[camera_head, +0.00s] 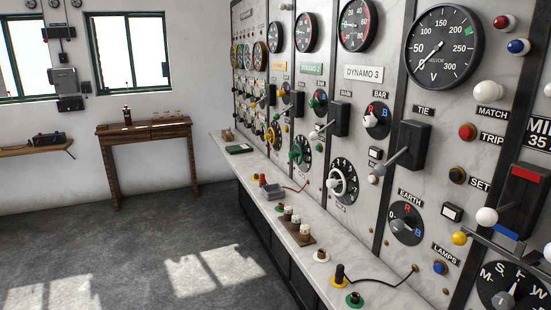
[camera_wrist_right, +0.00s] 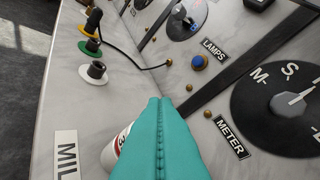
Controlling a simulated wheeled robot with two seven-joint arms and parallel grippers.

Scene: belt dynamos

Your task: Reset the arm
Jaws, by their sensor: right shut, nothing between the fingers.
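My right gripper (camera_wrist_right: 160,105) shows in the right wrist view as two teal fingers pressed together with nothing between them. It is in front of the marble panel, below the blue lamps button (camera_wrist_right: 199,62) and left of the METER label (camera_wrist_right: 231,138). Neither gripper shows in the head view. At the panel's right edge in the head view is a black unit with a red bar (camera_head: 529,174). Metal arms with a white knob (camera_head: 486,217) and a yellow knob (camera_head: 459,238) are beside it. The frames do not show clearly which arm is the task's arm.
The meter dial (camera_wrist_right: 290,105) is right of my fingers. A white cylinder (camera_wrist_right: 112,155) is partly hidden behind them. Terminals with a black cable (camera_head: 375,281) stand on the ledge (camera_head: 290,235). The TIE lever (camera_head: 398,155) juts from the panel. The floor at left is clear.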

